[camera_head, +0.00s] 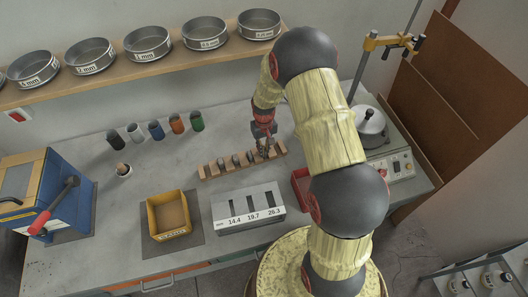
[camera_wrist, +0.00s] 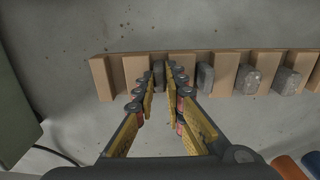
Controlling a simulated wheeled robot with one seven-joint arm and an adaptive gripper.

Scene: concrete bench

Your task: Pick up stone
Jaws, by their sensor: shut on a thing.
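Several small grey stones stand in the slots of a wooden rack (camera_head: 206,171) on the bench; the rack also shows across the top of the wrist view (camera_wrist: 225,73). My gripper (camera_head: 264,150) is at the right end of the rack, pointing down. In the wrist view my two yellow-padded fingers (camera_wrist: 166,78) are closed around a grey stone (camera_wrist: 158,74) near the rack's left end, still at slot level. The fingers partly hide it. Other stones (camera_wrist: 247,79) sit in slots to the right, clear of my fingers.
A grey gauge box (camera_head: 247,207) with slots and a yellow tray (camera_head: 155,219) stand in front of the rack. Coloured cups (camera_head: 177,123) stand behind left. A red tray (camera_head: 299,184) is partly hidden by my arm. A pot (camera_head: 370,123) is at right.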

